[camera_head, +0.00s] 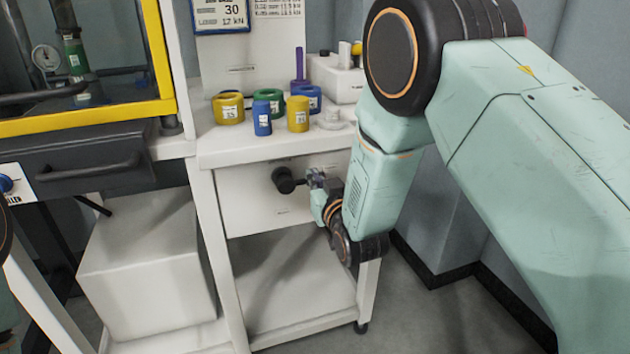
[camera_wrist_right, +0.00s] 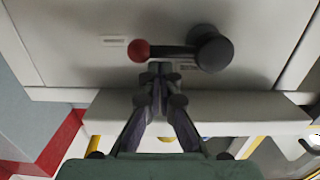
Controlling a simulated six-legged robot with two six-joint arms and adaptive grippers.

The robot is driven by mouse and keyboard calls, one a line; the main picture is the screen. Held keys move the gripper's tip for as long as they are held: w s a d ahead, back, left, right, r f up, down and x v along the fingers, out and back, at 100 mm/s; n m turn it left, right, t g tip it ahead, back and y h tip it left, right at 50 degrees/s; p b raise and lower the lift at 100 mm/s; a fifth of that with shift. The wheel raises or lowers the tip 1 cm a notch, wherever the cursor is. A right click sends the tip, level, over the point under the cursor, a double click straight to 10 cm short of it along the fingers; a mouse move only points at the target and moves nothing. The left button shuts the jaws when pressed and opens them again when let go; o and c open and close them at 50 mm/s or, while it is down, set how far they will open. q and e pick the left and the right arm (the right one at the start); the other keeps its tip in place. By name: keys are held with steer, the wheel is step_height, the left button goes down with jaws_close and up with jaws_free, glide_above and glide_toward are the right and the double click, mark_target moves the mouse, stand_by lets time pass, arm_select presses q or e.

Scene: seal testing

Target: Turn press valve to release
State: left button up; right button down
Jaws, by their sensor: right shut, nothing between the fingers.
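The press valve has a black round hub (camera_wrist_right: 214,52), a short black lever (camera_wrist_right: 172,50) and a red ball knob (camera_wrist_right: 140,50) at the lever's end. In the head view its black hub (camera_head: 284,181) sticks out from the white panel below the bench top, and its lever and knob are hardly visible by my gripper. My right gripper (camera_head: 315,180) is at the valve, right of the hub. In the wrist view my right gripper (camera_wrist_right: 157,72) is shut and empty, its tips close to the lever near the knob. Contact cannot be told. My left gripper is out of view.
Yellow, blue and green containers, including a yellow one (camera_head: 298,113), stand on the bench top (camera_head: 225,148) above the valve. A press with a yellow frame (camera_head: 80,118) is at left. A white box (camera_head: 145,265) sits low left. The lower shelf (camera_head: 300,295) is bare.

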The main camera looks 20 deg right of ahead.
steer(key=shift+d+f+m, duration=0.1)
steer(key=shift+f+m, duration=0.25)
steer(key=shift+m, duration=0.25)
steer(key=a+f+m+y+p, duration=0.1)
steer(key=a+f+m+p, duration=0.2)
steer(key=f+m, duration=0.4)
steer(key=m, duration=0.8)
steer(key=shift+a+f+t, duration=0.15)
steer(key=shift+a+t, duration=0.15)
steer(key=shift+a, duration=0.1)
steer(key=shift+s+a+p, duration=0.1)
steer(key=shift+a+p, duration=0.05)
steer(key=shift+p, duration=0.15)
stand_by(0.4)
stand_by(0.4)
